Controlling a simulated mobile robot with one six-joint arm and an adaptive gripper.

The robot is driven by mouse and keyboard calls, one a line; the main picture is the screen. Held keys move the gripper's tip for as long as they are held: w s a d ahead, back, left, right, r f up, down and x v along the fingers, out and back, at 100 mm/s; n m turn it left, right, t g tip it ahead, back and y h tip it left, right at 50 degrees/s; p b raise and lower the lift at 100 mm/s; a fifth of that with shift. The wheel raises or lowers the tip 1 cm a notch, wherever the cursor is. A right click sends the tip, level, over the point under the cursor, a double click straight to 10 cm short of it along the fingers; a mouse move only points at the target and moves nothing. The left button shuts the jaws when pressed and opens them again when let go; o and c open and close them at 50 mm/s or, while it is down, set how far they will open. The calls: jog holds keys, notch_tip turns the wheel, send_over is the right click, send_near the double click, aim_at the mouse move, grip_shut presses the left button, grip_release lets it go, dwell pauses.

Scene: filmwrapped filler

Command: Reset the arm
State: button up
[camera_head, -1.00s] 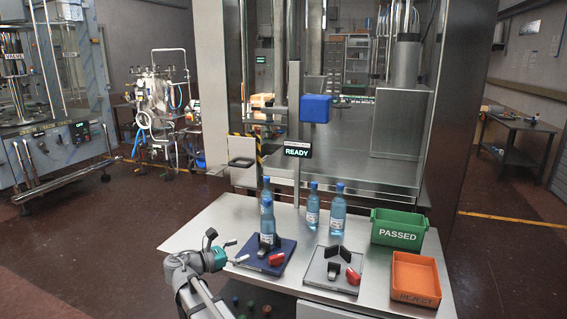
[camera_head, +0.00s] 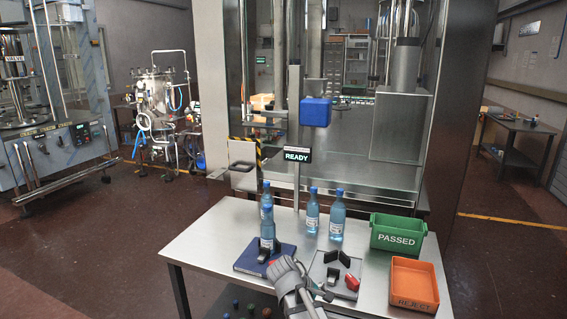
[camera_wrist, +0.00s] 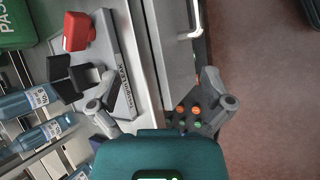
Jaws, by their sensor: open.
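My arm (camera_head: 289,280) reaches over the front edge of the steel table, between the dark blue fixture plate and the grey fixture plate. In the wrist view my gripper (camera_wrist: 160,106) is open, with its two fingers wide apart and nothing between them. Its fingers are hard to make out in the head view. The grey plate (camera_wrist: 124,65) with black blocks (camera_wrist: 76,76) and a red part (camera_wrist: 78,31) lies beside the left finger in the wrist view.
A blue-capped bottle (camera_head: 267,229) stands at the dark blue plate (camera_head: 248,262); several more stand behind. The green PASSED bin (camera_head: 398,233) and orange REJECT bin (camera_head: 413,284) sit at the table's right. Floor in front of the table is bare at right in the wrist view.

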jog(key=s+d+f+m+g+y+p, duration=0.1)
jog(key=s+d+m+y, duration=0.5)
jog(key=s+m, duration=0.4)
jog(key=shift+s+f+m+g+y+p, duration=0.4)
jog(key=shift+y, duration=0.3)
dwell(1.2)
